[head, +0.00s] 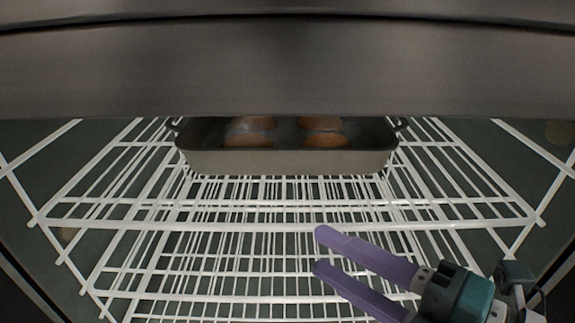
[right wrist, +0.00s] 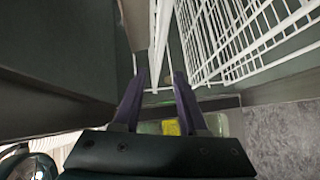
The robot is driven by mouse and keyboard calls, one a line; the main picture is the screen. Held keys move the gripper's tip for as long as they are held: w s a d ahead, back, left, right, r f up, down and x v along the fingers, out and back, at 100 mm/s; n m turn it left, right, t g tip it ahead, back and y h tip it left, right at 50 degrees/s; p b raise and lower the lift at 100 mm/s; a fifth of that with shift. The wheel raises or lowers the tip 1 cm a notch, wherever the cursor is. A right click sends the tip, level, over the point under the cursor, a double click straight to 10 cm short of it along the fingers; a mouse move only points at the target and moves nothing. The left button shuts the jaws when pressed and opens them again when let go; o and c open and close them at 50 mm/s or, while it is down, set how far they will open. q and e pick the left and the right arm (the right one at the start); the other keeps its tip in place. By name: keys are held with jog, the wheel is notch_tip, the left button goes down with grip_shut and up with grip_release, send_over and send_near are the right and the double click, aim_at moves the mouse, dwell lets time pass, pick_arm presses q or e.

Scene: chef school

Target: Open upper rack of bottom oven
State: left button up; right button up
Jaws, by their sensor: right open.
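The upper rack (head: 285,226) is a white wire shelf inside the bottom oven, its front bar running across the head view. A grey baking tray (head: 285,162) with several brown rounded pieces of food stands on it toward the back. A lower white rack (head: 230,296) shows beneath. My right gripper (head: 317,250) is open, its two purple fingers pointing left near the upper rack's front bar, right of centre. I cannot tell whether a finger touches the bar. My left gripper is not in view.
The grey metal oven front (head: 285,70) overhangs the top of the head view. The oven side walls (head: 30,180) bound the racks left and right. In the right wrist view a grey floor (right wrist: 285,135) lies at the lower right.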

aim_at(283, 230)
jog(key=b+x, duration=0.2)
jog(key=x, duration=0.6)
jog(key=shift+a, duration=0.15)
jog(key=shift+c, duration=0.3)
jog(key=c, duration=0.3)
grip_shut()
dwell(0.5)
